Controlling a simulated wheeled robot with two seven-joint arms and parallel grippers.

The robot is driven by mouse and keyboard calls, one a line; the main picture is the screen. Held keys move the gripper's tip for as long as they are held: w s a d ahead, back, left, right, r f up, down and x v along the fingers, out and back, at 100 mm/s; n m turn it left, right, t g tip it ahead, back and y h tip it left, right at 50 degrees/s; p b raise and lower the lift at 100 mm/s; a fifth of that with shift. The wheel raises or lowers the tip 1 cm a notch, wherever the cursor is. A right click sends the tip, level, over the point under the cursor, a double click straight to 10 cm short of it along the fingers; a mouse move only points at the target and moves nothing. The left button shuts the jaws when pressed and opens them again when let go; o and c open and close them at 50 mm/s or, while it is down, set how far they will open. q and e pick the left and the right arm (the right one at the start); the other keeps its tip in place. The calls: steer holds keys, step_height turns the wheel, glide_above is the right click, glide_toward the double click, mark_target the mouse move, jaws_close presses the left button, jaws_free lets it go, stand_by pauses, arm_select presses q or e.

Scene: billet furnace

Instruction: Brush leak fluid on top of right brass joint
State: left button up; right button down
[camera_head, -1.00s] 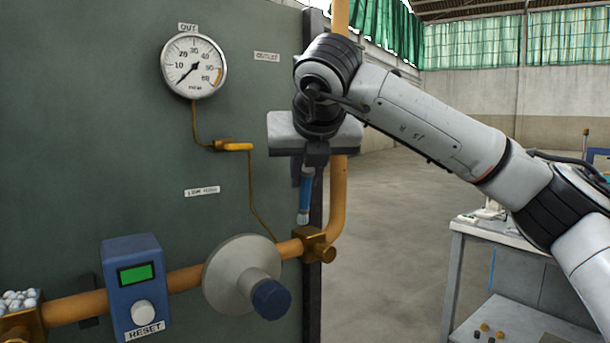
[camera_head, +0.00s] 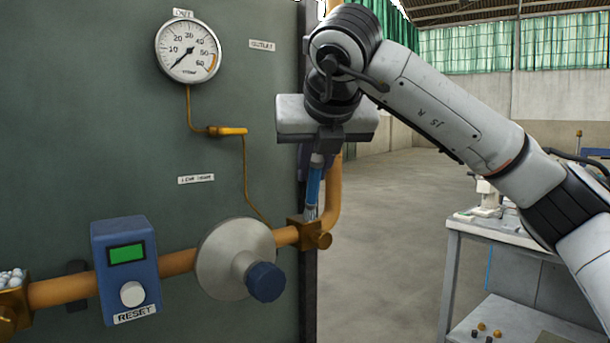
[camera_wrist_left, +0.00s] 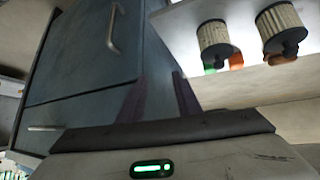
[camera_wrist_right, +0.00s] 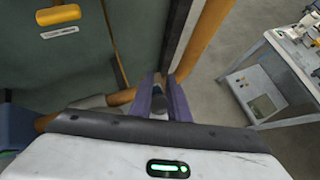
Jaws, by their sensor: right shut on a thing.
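My right gripper (camera_head: 316,160) is shut on a blue-handled brush (camera_head: 313,187), which points down with its pale tip lowest. The right brass joint (camera_head: 315,238) sits on the orange pipe, straight below the brush. The tip appears to reach the top of the joint; I cannot tell whether it touches. In the right wrist view the brush end (camera_wrist_right: 159,103) shows between the purple fingers, and the joint is mostly hidden. The left brass joint (camera_head: 10,312) at the far left has white foam (camera_head: 12,279) on top. My left gripper (camera_wrist_left: 160,95) is open and empty in its wrist view.
A valve with a blue knob (camera_head: 266,281) is just left of the right joint. A blue reset box (camera_head: 126,272) and a pressure gauge (camera_head: 188,50) are on the green panel (camera_head: 100,130). A workbench (camera_head: 500,233) stands at right, with open floor between.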

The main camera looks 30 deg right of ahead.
steer(key=shift+s, duration=0.2)
steer(key=shift+f, duration=0.1)
steer(key=shift+w+a, duration=0.1)
steer(key=shift+w, duration=0.45)
steer(key=w+p, duration=0.1)
steer(key=w, duration=0.1)
steer(key=shift+w+a+p, duration=0.15)
steer(key=shift+w+p, duration=0.15)
steer(key=shift+w, duration=0.1)
step_height(320, 180, up, 6)
steer(key=p, duration=0.4)
